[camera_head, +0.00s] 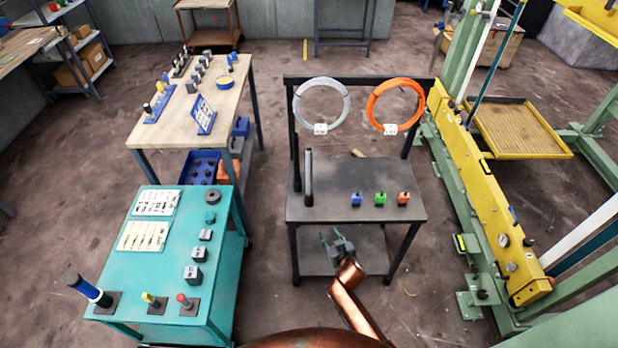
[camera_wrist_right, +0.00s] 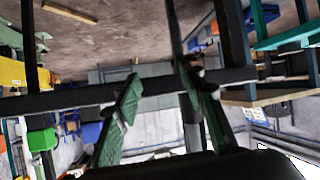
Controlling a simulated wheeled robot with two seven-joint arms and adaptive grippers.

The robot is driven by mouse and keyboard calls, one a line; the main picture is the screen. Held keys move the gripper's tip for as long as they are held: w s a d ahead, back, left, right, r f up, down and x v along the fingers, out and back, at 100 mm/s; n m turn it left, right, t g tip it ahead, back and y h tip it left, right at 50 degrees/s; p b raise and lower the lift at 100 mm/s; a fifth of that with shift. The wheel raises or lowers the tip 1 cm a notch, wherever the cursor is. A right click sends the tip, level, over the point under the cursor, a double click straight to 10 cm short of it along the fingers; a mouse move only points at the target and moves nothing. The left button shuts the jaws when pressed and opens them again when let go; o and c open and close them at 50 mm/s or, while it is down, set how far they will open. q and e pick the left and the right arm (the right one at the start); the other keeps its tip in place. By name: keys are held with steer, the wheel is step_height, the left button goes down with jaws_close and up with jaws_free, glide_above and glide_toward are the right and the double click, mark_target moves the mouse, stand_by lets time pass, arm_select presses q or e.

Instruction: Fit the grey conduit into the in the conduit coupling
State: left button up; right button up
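The grey conduit (camera_head: 346,107) hangs as a coil on the left of the dark rack's top bar. A small white block with two holes (camera_head: 320,128) sits at its bottom; I cannot tell whether this is the conduit coupling. My right gripper (camera_head: 338,240) is in front of the rack's dark table, near its front edge and apart from the conduit. Its two green-grey fingers also show in the right wrist view (camera_wrist_right: 158,90), spread with nothing between them. My left gripper is not in view.
An orange coil (camera_head: 371,100) hangs to the right.

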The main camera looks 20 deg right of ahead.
steer(key=w+a+r+t+p, duration=0.1)
steer(key=w+r, duration=0.2)
steer(key=r, duration=0.5)
steer(key=w+a+r+t, duration=0.1)
steer(key=w+r+t, duration=0.15)
steer(key=r, duration=0.55)
steer(key=m+t+p, duration=0.1)
steer(key=t, duration=0.1)
glide_toward(310, 153)
steer(key=w, duration=1.1)
steer(key=shift+w+d+b, duration=0.1)
steer(key=shift+b, duration=0.25)
steer(key=shift+r, duration=0.1)
steer(key=shift+c, duration=0.4)
jaws_close()
